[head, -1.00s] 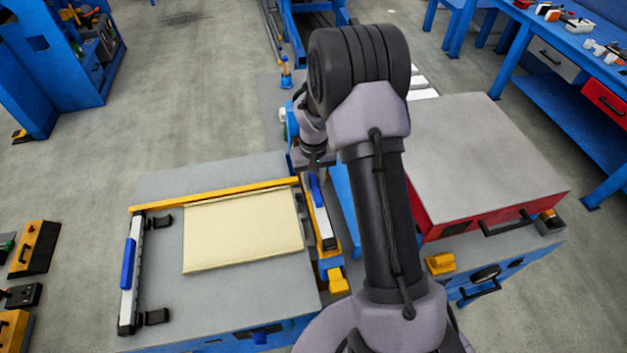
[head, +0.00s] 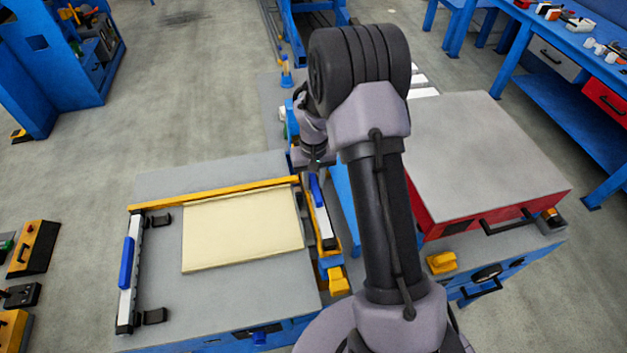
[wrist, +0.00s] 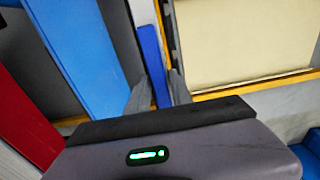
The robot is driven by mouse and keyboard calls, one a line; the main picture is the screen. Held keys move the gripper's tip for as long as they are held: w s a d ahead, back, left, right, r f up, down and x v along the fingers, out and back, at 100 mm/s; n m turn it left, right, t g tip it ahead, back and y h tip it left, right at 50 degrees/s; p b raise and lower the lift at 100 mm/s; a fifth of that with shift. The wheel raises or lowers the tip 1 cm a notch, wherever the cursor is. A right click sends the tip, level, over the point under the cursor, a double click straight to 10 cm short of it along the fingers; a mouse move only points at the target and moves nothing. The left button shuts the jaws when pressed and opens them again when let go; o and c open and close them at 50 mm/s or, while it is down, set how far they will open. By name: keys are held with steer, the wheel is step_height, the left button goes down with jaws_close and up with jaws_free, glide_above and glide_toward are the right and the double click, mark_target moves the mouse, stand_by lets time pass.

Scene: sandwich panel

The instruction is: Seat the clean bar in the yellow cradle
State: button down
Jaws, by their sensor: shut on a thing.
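A long pale bar (head: 322,222) with a blue handle (head: 317,190) and a dark near end lies along the right side of the panel table. My gripper (head: 312,168) is over the far part of this bar. In the wrist view, the fingers of my gripper (wrist: 158,92) are shut on either side of the blue handle (wrist: 152,55). Yellow parts, likely of the cradle (head: 338,281), show at the bar's near end. I cannot tell whether the bar rests in them. My arm hides part of this area.
A cream panel (head: 243,230) lies on the grey table, with a yellow rail (head: 215,194) behind it. A second bar with a blue handle (head: 127,262) stands along the table's left side. A red cabinet with a grey top (head: 480,150) is to the right of my arm.

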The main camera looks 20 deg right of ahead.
steer(key=c, duration=1.1)
jaws_free()
steer(key=shift+o, duration=0.2)
